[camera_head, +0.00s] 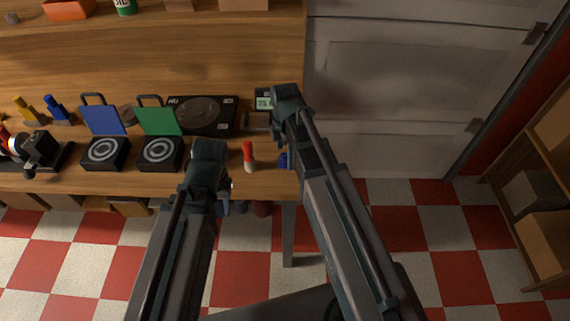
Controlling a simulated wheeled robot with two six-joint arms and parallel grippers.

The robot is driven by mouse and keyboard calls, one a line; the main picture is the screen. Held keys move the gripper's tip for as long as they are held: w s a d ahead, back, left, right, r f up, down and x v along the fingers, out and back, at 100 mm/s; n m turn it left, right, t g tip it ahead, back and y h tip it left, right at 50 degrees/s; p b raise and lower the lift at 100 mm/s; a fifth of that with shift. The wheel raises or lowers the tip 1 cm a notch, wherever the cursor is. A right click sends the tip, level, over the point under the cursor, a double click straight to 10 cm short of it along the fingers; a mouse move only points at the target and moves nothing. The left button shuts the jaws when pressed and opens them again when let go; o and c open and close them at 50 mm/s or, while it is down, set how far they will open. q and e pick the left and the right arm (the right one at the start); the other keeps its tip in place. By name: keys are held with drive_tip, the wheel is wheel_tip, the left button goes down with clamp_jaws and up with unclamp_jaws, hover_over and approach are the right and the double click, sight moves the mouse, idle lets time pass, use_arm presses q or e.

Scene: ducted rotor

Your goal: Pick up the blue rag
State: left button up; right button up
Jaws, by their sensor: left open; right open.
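A small patch of blue (283,160) shows at the right end of the wooden workbench, just left of my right arm. It may be the blue rag; most of it is hidden behind the arm, so I cannot tell its shape. My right gripper (281,122) is over the bench's right end, beyond the blue patch. My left gripper (224,196) is near the bench's front edge, left of the patch. Both grippers are open and apart from it, and their fingers are largely hidden by my arms.
A red and white bottle (249,156) stands between my arms. A blue-lidded case (104,150), a green-lidded case (160,150) and a black scale (203,114) fill the bench to the left. A white door (400,90) and a wooden shelf (545,190) are at right.

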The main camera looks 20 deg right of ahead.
wheel_tip(320, 180, down, 2)
drive_tip(key=shift+f+b, duration=0.15)
drive_tip(key=shift+b, duration=0.5)
use_arm(q)
wheel_tip(320, 180, down, 2)
drive_tip(key=shift+f, duration=0.1)
